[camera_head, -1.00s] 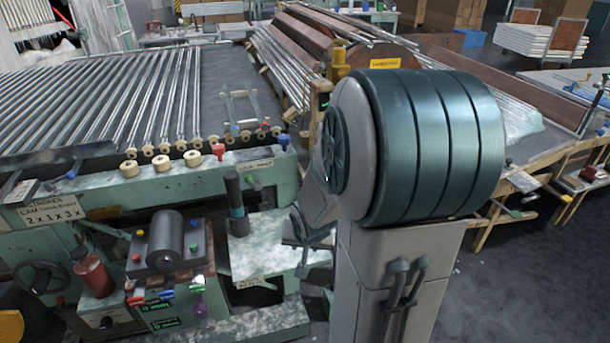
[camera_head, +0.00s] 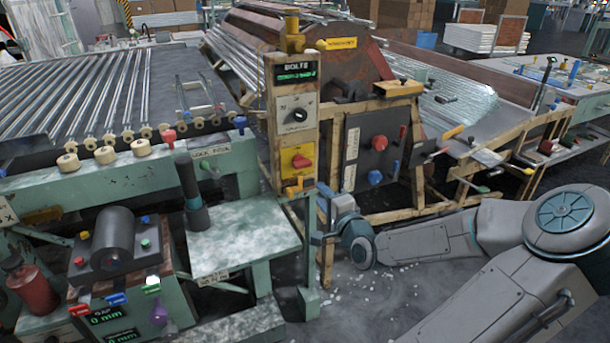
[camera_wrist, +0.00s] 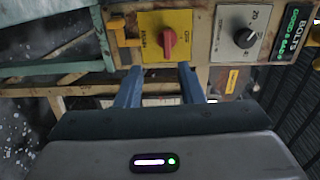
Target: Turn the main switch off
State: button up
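The main switch is a red knob on a yellow plate (camera_head: 299,161), low on the post panel in the head view. Its red handle (camera_wrist: 169,42) also shows in the wrist view, upright in that picture, with small print on the plate around it. My gripper (camera_wrist: 160,69) is open and empty in the wrist view. Its two blue-grey fingers stand apart, pointing toward the lower edge of the yellow plate, with the knob just beyond and between them. I cannot tell if they touch the panel. In the head view my wrist is below and right of the switch; the fingertips are not clear.
A black dial on a white plate (camera_head: 297,115) and a green BOLTS display (camera_head: 297,73) sit above the switch. A yellow piece (camera_head: 292,187) is just below it. A dark panel with red and blue knobs (camera_head: 366,155) stands to the right. A green bench (camera_head: 245,235) is at left.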

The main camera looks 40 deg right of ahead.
aim_at(304, 167)
jog(key=shift+m, duration=0.3)
jog(key=b+x, duration=0.1)
jog(key=x, duration=0.3)
jog(key=b+x, duration=0.1)
jog(key=x, duration=0.4)
jog(key=d+r+b+x, duration=0.1)
jog(key=x, duration=0.3)
jog(key=shift+w+d, duration=0.1)
grip_shut()
